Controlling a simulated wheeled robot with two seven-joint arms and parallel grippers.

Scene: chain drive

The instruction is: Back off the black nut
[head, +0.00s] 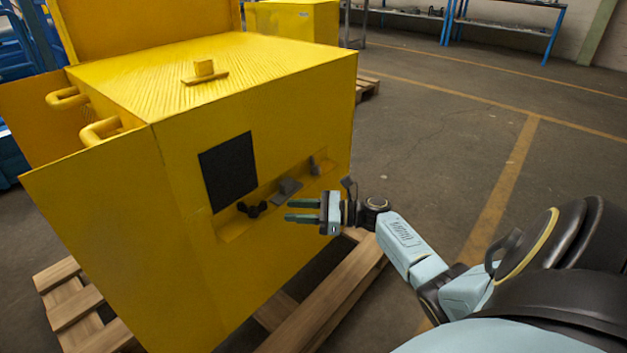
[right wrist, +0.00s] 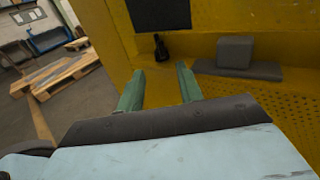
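The black nut (head: 252,209), with wing-like ears, sits in a shallow recess on the front of the yellow housing (head: 180,200). It also shows in the right wrist view as a small dark shape (right wrist: 161,50), beyond and between the fingertips. My right gripper (head: 288,210) is open and empty, its two fingers pointing left in the head view. It is in front of the housing, to the right of the nut and apart from it. My left gripper is not in view.
A grey block (head: 287,190) on the recess ledge is right of the nut, with a smaller grey piece (head: 317,167) farther right. A black panel (head: 228,171) is above the nut. A wooden pallet (head: 330,300) lies under the housing. The floor on the right is open.

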